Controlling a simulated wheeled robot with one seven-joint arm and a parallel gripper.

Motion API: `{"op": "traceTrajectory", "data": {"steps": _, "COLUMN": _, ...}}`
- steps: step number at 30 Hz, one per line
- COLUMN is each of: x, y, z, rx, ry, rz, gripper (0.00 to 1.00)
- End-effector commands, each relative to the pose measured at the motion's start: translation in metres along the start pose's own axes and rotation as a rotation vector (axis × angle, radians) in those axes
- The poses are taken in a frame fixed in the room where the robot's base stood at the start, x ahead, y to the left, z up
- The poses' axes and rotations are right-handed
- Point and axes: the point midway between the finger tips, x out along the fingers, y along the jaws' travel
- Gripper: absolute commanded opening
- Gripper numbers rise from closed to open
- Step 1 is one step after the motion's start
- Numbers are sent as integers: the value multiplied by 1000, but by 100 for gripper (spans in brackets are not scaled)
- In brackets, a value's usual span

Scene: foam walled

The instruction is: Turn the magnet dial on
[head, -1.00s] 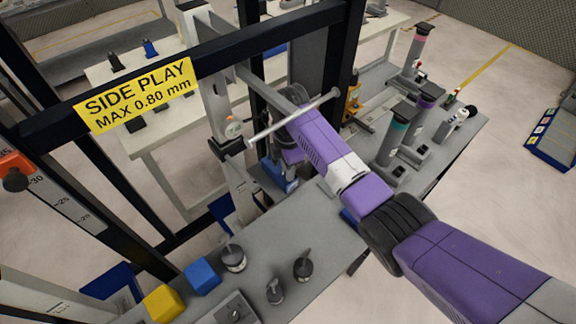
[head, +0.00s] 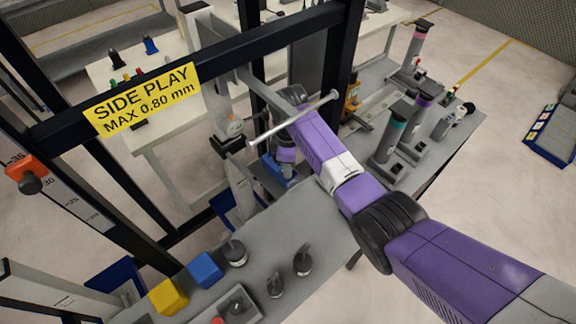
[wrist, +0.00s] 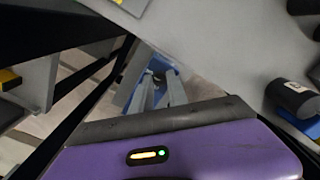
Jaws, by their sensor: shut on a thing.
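A blue block-like base (wrist: 128,92) shows at the middle of the wrist view, below my fingers. It also shows in the head view (head: 279,171), beyond the gantry post. My gripper (wrist: 160,92) points down at it, its two grey fingers shut on a small dark part at its top, which I take for the magnet dial (wrist: 158,76). The fingers hide most of the dial, so which way it is turned cannot be told. In the head view my wrist hides the fingers.
A black gantry frame with a yellow "SIDE PLAY" sign (head: 141,99) stands around my arm. A metal rod (head: 293,118) crosses close to my forearm. Several upright cylinders, one teal-banded (head: 390,135), stand at right. Yellow (head: 168,296) and blue (head: 206,269) blocks sit on the front bench.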

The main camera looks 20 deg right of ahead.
Motion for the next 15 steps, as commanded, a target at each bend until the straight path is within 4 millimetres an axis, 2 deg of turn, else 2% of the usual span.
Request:
{"op": "traceTrajectory", "data": {"steps": 8, "x": -2, "y": 2, "z": 0, "rx": 2, "ry": 2, "rz": 4, "gripper": 0}}
{"op": "traceTrajectory", "data": {"steps": 9, "x": -2, "y": 2, "z": 0, "rx": 2, "ry": 2, "rz": 4, "gripper": 21}}
{"op": "traceTrajectory", "data": {"steps": 12, "x": -2, "y": 2, "z": 0, "rx": 2, "ry": 2, "rz": 3, "gripper": 41}}
{"op": "traceTrajectory", "data": {"steps": 15, "x": -1, "y": 1, "z": 0, "rx": 1, "ry": 2, "rz": 2, "gripper": 41}}
